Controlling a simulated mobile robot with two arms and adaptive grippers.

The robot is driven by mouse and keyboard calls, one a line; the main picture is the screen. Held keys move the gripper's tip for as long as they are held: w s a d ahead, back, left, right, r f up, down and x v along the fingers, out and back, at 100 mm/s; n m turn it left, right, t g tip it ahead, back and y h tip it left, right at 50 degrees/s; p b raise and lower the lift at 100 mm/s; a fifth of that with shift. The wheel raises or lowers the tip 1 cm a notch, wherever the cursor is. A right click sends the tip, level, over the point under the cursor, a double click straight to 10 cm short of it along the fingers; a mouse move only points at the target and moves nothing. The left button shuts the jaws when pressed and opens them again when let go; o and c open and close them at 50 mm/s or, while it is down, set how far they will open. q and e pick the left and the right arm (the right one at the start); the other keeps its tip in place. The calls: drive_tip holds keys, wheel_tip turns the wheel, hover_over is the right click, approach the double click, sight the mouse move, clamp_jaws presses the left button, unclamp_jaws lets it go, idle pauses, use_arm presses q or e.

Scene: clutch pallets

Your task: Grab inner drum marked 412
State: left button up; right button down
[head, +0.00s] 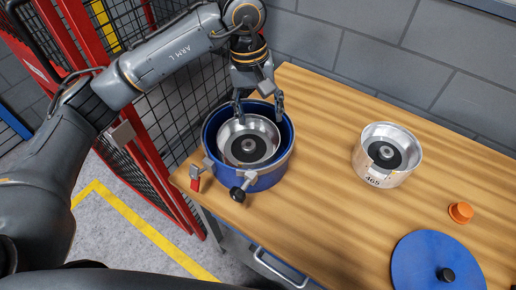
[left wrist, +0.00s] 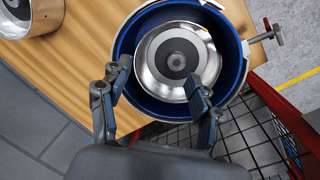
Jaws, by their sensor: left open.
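A silver inner drum (head: 232,130) with a black centre sits inside a blue pot (head: 272,176) at the table's left end. No number shows on this drum; its outer side is hidden by the pot. Another silver drum (head: 400,170), marked 465, stands on the table to the right. My left gripper (head: 258,108) is open over the pot's far rim. In the left wrist view, its fingers (left wrist: 158,75) reach over the pot, spread around the near edge of the drum (left wrist: 150,52). I cannot tell whether they touch it. My right gripper is out of view.
The wooden table (head: 325,130) is clear between pot and marked drum. A blue lid (head: 415,265) and an orange knob (head: 461,212) lie at the right. A red-framed mesh fence (head: 180,115) stands close at left.

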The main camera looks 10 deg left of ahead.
use_arm(q)
drive_tip(key=w+a+y, duration=0.1)
drive_tip(key=a+y, duration=0.1)
drive_tip(key=a, duration=0.1)
drive_tip(key=p, duration=0.2)
hover_over(249, 143)
drive_tip(key=f, duration=0.6)
drive_tip(key=shift+s+f, duration=0.25)
drive_tip(key=shift+s, duration=0.15)
drive_tip(key=shift+f, duration=0.55)
drive_tip(key=shift+f+p, duration=0.3)
drive_tip(key=shift+p, duration=0.15)
drive_tip(key=f+p, duration=0.1)
drive_tip(key=f, duration=0.1)
drive_tip(key=f+p, duration=0.1)
drive_tip(key=shift+w+f, duration=0.2)
drive_tip(key=shift+f, duration=0.6)
clamp_jaws()
drive_tip(key=shift+w+r, duration=0.2)
drive_tip(key=shift+w, duration=0.05)
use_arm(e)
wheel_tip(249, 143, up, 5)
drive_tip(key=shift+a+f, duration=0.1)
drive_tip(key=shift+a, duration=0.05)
